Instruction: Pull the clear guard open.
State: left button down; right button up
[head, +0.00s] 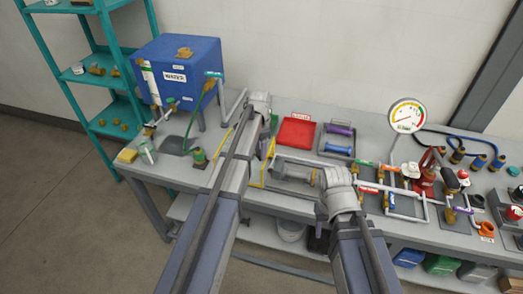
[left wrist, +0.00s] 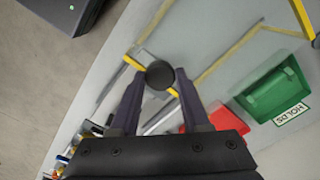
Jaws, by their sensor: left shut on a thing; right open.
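The clear guard (left wrist: 226,52) shows as a see-through panel with yellow edges in the left wrist view. In the head view its yellow edging (head: 264,168) stands on the bench in front of my left arm's end, partly hidden by that arm. A round black knob (left wrist: 160,75) sits at a yellow edge. My left gripper (left wrist: 159,78) is shut on this knob, one dark finger at each side.
A red tray (head: 295,132) and a tray with purple and blue parts (head: 338,139) lie behind. A green bin (left wrist: 275,94) is near the guard. A blue tank (head: 178,65) stands left. Pipes, valves and a gauge (head: 407,115) crowd the right. Floor at left is clear.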

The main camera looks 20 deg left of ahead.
pick_arm(q)
jog(key=shift+c, duration=1.9)
grip_release()
jog(key=shift+d, duration=0.1)
jog(key=shift+r, duration=0.1)
notch_tip(320, 180, up, 8)
jog(key=p, duration=0.8)
jog(key=shift+f, duration=0.2)
jog(key=shift+s+d, duration=0.1)
jog(key=s+d+f+n+b, duration=0.1)
jog(key=s+d+f+b, duration=0.2)
jog(key=s+d, duration=0.2)
jog(key=s+d+f+n+b, duration=0.2)
jog(key=s+d+f+b, duration=0.2)
jog(key=s, duration=0.8)
jog(key=s+d+f+n+y+b, duration=0.1)
jog(key=s+d+f+b, duration=0.3)
jog(key=s, duration=0.5)
jog(key=d+n, duration=0.1)
jog(key=d, duration=0.1)
jog(key=shift+d, duration=0.3)
